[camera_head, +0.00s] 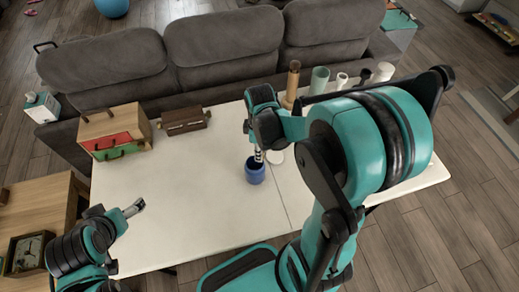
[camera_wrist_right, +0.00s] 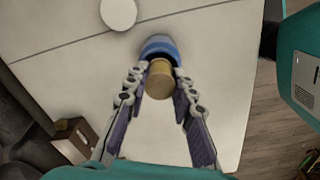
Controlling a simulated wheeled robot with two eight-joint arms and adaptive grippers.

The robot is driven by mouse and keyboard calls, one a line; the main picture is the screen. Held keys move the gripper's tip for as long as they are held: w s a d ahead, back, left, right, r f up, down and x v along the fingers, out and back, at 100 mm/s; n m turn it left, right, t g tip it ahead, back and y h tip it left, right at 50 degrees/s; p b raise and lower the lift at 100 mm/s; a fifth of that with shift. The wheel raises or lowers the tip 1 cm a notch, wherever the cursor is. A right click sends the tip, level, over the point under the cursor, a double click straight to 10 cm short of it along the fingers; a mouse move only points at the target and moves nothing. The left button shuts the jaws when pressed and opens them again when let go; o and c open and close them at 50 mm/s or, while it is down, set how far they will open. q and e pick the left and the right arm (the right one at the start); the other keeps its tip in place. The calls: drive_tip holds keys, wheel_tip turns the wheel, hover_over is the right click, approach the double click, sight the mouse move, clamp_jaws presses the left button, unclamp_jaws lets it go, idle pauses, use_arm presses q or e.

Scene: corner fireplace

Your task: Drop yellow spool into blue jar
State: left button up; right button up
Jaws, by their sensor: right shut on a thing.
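The blue jar (camera_head: 255,175) stands upright on the white table, near its middle. It also shows in the right wrist view (camera_wrist_right: 158,45), partly covered by the yellow spool. The yellow spool (camera_wrist_right: 160,82), a tan-gold cylinder, sits between the fingertips of my right gripper (camera_wrist_right: 160,74), which is shut on it. In the head view my right gripper (camera_head: 259,156) points down right over the jar's mouth, and the spool is hidden there. Whether the spool is above the rim or partly inside is unclear. My left gripper (camera_head: 133,208) is empty over the table's left side; its opening is unclear.
A white disc (camera_head: 275,156) lies beside the jar. Several cylinders and cups (camera_head: 319,80) stand along the back right edge. A wooden drawer box (camera_head: 115,132) and a dark brown box (camera_head: 186,121) stand at the back left. The table's left middle is clear; a grey sofa (camera_head: 220,50) stands behind.

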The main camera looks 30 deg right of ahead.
drive_tip(key=shift+f, duration=0.1)
drive_tip(key=o, duration=0.9)
drive_tip(key=shift+o, duration=0.2)
wheel_tip(320, 180, up, 12)
drive_tip(key=s+a+m+t, duration=0.5)
drive_tip(key=a+m+t, duration=0.2)
drive_tip(key=m, duration=0.3)
